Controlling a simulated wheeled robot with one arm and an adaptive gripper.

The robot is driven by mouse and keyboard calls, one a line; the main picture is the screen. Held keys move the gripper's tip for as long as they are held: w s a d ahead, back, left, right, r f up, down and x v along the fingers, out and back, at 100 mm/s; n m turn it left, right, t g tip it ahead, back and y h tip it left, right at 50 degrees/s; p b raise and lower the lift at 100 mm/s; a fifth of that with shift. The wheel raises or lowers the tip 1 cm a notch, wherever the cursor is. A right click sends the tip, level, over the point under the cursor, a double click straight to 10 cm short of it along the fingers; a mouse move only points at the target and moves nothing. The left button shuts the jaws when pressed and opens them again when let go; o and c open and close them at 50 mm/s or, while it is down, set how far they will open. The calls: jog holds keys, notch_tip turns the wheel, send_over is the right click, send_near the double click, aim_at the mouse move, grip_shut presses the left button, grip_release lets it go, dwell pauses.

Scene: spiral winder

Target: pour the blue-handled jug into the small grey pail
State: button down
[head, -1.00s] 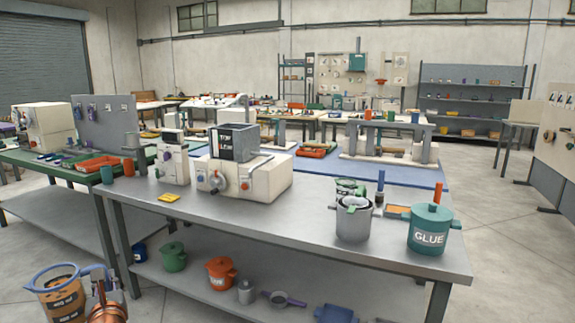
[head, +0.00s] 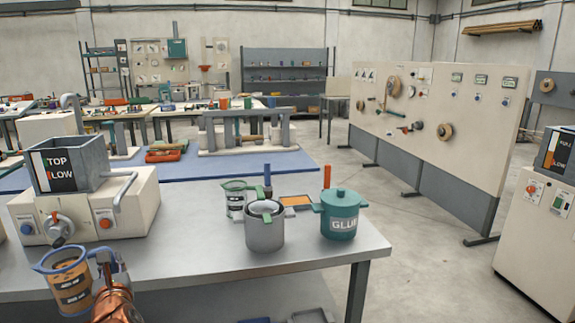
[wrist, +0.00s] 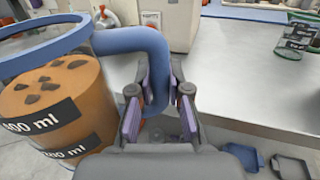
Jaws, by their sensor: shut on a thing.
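The blue-handled jug (head: 72,292) is at the lower left of the head view, upright or nearly so, with black volume labels and orange-brown contents with dark lumps. In the wrist view the jug (wrist: 52,105) fills the left side. My gripper (wrist: 160,95) is shut on its blue handle; in the head view the gripper (head: 106,265) is just right of the jug, in front of the table. A grey pail (head: 264,235) stands on the table, right of and beyond the jug, with a green piece at its rim. Its inside is mostly hidden.
A green-handled measuring jug (head: 234,189) stands close behind the pail. A teal lidded glue pot (head: 339,218) is to its right. A cream machine (head: 90,205) stands on the left of the metal table (head: 185,262). The tabletop between machine and pail is clear.

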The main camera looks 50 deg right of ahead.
jog(key=s+d+r+m+g+h, duration=0.2)
jog(key=d+r+m+g+h, duration=0.15)
jog(key=d, duration=0.85)
jog(key=s+d+r+m+g+h, duration=0.1)
jog(key=d+r+m+g+h, duration=0.3)
jog(key=d, duration=0.9)
jog(key=s+d+r+m+g+h, duration=0.1)
jog(key=s+d+r+g+h, duration=0.25)
jog(key=s+d, duration=0.7)
jog(key=s+d+r+g+h, duration=0.2)
jog(key=s+d+r, duration=0.35)
jog(key=d, duration=0.85)
jog(key=shift+w+a+r+n+t+p, duration=0.4)
jog(key=shift+w+r+n+p, duration=0.15)
jog(key=shift+n+p, duration=1.45)
jog(key=shift+w+a+r+n+t+p, duration=0.4)
jog(key=shift+w+r+n+p, duration=0.15)
jog(key=shift+n+p, duration=1.45)
jog(key=shift+w+a+r+n+t+p, duration=0.3)
jog(key=shift+w+r+n+t+p, duration=0.25)
jog(key=shift+n+p, duration=1.45)
jog(key=shift+w+a+f+n+p, duration=0.15)
jog(key=shift+w+n+p, duration=0.3)
jog(key=shift+p, duration=0.6)
jog(key=shift+w+a+r+n+p, duration=0.1)
jog(key=shift+w+a+n+p, duration=0.3)
jog(key=shift+p, duration=0.65)
